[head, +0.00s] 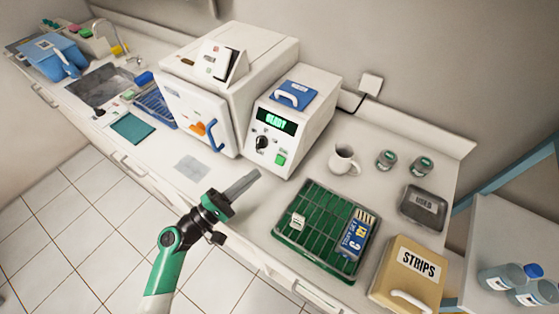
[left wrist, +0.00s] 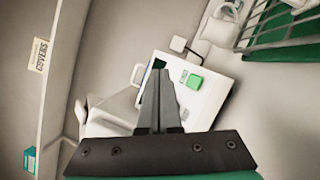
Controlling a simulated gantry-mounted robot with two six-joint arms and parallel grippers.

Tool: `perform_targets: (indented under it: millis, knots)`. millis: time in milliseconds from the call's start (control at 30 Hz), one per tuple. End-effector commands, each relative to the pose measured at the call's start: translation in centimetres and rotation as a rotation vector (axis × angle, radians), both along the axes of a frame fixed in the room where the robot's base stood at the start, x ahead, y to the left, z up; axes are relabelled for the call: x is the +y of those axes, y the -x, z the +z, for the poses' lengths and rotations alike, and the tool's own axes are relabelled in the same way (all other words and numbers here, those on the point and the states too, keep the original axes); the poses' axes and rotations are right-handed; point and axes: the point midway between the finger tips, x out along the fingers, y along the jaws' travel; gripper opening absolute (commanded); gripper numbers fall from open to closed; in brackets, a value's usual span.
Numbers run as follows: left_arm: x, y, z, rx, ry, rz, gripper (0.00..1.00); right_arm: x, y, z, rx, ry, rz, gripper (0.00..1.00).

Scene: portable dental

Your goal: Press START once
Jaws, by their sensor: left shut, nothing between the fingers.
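A white box-shaped device (head: 305,120) stands on the counter with a lit green display (head: 276,121), a dark knob (head: 262,142) and a square green button (head: 280,160) on its front. The green button also shows in the left wrist view (left wrist: 195,83), right of my fingers; any START lettering is too small to read. My left gripper (head: 257,173) is shut and empty, in front of the device and apart from the button, its fingers pointing toward the device's front. In the left wrist view the shut fingers (left wrist: 159,75) overlap part of the device. My right gripper is not in view.
A larger white machine (head: 260,50) with a blue-handled door stands left of the device. To the right are a mug (head: 343,160), a green wire rack tray (head: 290,240), a STRIPS box (head: 410,275) and a dark USED tray (head: 424,208). A grey pad (head: 192,168) lies flat on the counter.

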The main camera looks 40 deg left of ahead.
Motion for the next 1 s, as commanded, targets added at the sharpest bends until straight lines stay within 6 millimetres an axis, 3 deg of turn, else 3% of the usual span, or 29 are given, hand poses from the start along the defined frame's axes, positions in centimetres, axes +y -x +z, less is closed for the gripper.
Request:
perform_targets:
  millis: [267, 733, 1000]
  knots:
    - [0.2, -1.1, -0.9, -0.001, -0.001, 0.000, 0.00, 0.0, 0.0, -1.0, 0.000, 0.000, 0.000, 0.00]
    - [1.0, -6.6, -4.2, -0.001, -0.003, -0.001, 0.00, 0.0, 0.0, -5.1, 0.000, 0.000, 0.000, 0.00]
    - [1.1, -7.6, -4.4, -0.001, -0.002, -0.001, 0.00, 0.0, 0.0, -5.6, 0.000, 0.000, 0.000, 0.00]
